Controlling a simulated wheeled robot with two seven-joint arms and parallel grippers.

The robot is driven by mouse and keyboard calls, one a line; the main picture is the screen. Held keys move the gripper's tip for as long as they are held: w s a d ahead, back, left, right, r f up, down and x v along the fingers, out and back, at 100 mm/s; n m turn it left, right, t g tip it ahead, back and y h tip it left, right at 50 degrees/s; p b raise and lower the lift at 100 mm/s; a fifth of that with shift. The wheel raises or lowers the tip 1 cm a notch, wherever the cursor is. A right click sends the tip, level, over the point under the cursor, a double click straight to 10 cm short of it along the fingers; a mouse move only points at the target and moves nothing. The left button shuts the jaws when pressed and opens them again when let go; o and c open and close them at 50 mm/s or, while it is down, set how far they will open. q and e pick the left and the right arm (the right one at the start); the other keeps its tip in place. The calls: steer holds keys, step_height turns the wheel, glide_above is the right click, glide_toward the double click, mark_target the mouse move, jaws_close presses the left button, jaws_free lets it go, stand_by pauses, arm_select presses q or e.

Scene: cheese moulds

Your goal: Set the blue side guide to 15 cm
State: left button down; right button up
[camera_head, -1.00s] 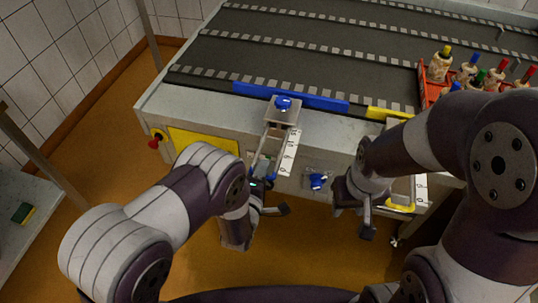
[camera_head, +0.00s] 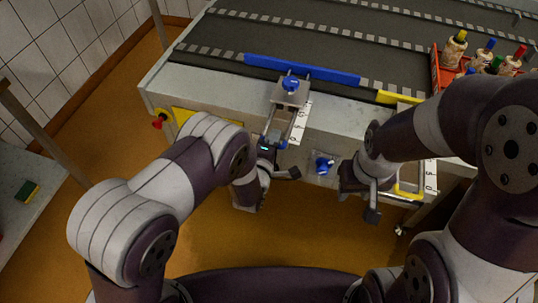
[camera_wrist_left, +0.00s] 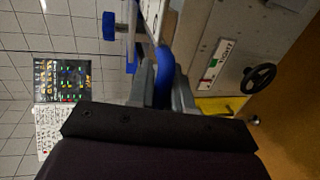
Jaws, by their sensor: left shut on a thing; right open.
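The blue side guide (camera_head: 300,70) is a long bar lying over the near edge of the dark conveyor belt. Its rods run through a clamp block (camera_head: 288,97) with a blue knob (camera_head: 291,83) on top, beside a white number scale (camera_head: 300,122). The scale figures are too small to read surely. My left gripper (camera_head: 277,147) is shut on the guide's blue handle at the near end of the rods; the handle (camera_wrist_left: 166,62) shows between the fingers in the left wrist view. My right gripper (camera_head: 358,200) is open and empty, near the yellow handle.
A yellow guide (camera_head: 398,97) with a yellow handle (camera_head: 408,192) stands to the right, partly behind my right arm. A red crate (camera_head: 436,72) of bottles with coloured caps is at the right. A red knob (camera_head: 158,122) is at the left corner.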

arm_select(q)
steer(key=b+x, duration=0.1)
steer(key=x, duration=0.3)
steer(key=r+b+x, duration=0.1)
steer(key=x, duration=0.1)
steer(key=shift+w+d+b, duration=0.2)
steer(key=shift+w+b, duration=0.15)
steer(key=shift+w, duration=0.1)
steer(key=shift+r, duration=0.1)
arm_select(e)
step_height(320, 180, down, 4)
steer(key=shift+r, duration=0.15)
arm_select(q)
steer(key=c, duration=1.1)
jaws_free()
steer(key=p+v, duration=0.1)
steer(key=v, duration=1.1)
steer(key=shift+s+a+p, duration=0.1)
steer(key=shift+s+p, duration=0.2)
arm_select(e)
steer(key=shift+r, duration=0.75)
